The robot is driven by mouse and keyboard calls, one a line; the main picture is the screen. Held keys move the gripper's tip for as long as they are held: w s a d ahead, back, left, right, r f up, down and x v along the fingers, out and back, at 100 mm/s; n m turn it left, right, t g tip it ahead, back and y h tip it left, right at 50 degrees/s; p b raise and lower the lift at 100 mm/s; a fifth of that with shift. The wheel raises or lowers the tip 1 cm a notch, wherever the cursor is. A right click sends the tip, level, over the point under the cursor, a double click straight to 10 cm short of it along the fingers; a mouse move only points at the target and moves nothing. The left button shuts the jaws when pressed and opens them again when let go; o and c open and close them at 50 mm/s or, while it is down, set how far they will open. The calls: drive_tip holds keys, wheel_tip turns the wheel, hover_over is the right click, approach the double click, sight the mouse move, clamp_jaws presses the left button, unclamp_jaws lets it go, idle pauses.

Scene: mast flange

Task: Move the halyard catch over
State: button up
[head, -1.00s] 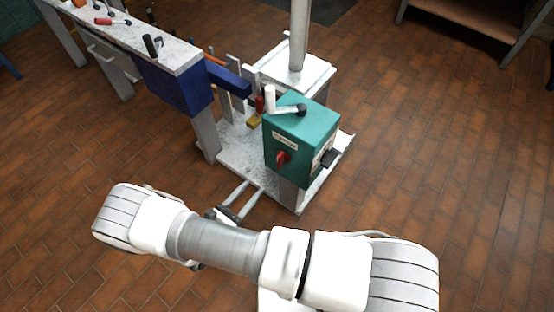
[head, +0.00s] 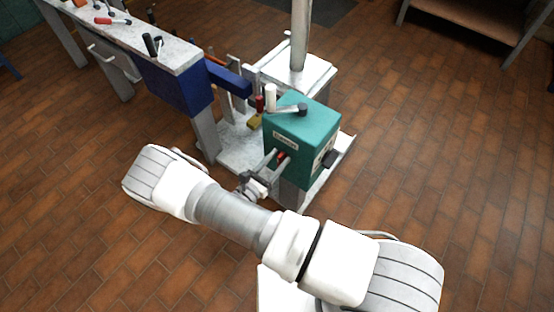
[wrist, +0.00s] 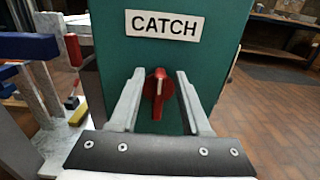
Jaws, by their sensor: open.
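The halyard catch is a red knob (wrist: 157,92) with a pale pointer line, on the front of a teal box (head: 310,122) under a white label reading CATCH (wrist: 165,25). In the wrist view the pointer line stands close to upright. My gripper (wrist: 157,80) is open, with one finger on each side of the red knob. A gap shows on both sides, and I cannot tell whether either finger touches it. In the head view my gripper (head: 277,156) reaches the box front, and the knob shows only partly between the fingers.
A white-handled crank (head: 285,106) sits on top of the box. A mast (head: 300,35) rises behind it. A blue block (head: 175,87) and a bench with tools (head: 120,25) stand to the left. Open tiled floor (head: 440,140) lies to the right.

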clamp_jaws()
idle(0.4)
drive_tip(key=n, duration=0.1)
drive_tip(key=n+b, duration=0.1)
drive_tip(key=n, duration=0.1)
drive_tip(key=a+n, duration=0.1)
drive_tip(key=shift+w+f+n, duration=0.25)
drive_tip(key=shift+w+n, duration=0.1)
drive_tip(key=shift+n, duration=0.05)
drive_tip(key=n, duration=0.1)
drive_tip(key=n+b, duration=0.1)
drive_tip(key=n, duration=0.2)
drive_tip(key=shift+w+a+f+n, duration=0.25)
drive_tip(key=shift+a+f+n, duration=0.05)
drive_tip(key=shift+w+a+f+n+b, duration=0.1)
drive_tip(key=shift+f+n+b, duration=0.25)
drive_tip(key=shift+n, duration=1.05)
drive_tip(key=shift+w+a+f+n+b, duration=0.1)
drive_tip(key=shift+f+n+b, duration=0.25)
drive_tip(key=shift+n, duration=1.05)
drive_tip(key=shift+a+f+n+b, duration=0.15)
drive_tip(key=shift+n+b, duration=0.25)
drive_tip(key=shift+n, duration=1)
drive_tip(key=shift+d+f, duration=0.1)
